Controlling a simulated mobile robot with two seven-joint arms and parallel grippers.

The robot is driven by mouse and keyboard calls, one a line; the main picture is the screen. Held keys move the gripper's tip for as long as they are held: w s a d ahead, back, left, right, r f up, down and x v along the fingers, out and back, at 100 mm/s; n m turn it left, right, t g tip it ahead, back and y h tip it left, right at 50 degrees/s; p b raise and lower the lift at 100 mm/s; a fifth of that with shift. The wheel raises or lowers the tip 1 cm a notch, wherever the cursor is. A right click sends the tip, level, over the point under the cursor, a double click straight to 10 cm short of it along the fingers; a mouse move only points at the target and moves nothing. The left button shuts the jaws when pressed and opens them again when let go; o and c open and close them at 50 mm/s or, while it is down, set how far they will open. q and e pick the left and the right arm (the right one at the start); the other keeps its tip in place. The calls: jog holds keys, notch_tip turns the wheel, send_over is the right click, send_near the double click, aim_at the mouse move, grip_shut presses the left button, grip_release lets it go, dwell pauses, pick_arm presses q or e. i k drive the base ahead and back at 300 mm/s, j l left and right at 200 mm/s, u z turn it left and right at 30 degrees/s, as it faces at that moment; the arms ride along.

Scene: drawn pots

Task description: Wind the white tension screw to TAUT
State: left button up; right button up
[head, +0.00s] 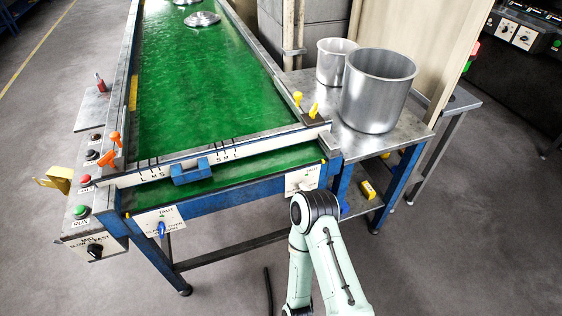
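A white plate (303,178) with a green mark is on the front right end of the green belt (200,80) table. The white tension screw is hard to make out against this plate, and my arm covers the area just below it. A second white plate (148,219) at the front left reads TAUT and carries a blue screw (161,229). One pale green arm of mine rises from the bottom, with its dark-capped joint just below the right plate. Neither gripper can be seen.
A blue block (191,172) sits on the marked white bar across the belt. Orange handles (115,140) and yellow handles (314,110) stand at the bar's ends. Two metal pots (377,95) stand on the right side table. A control panel with buttons and a black knob (95,250) is at left.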

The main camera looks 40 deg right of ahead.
aim_at(303, 185)
jog(key=z, duration=1.6)
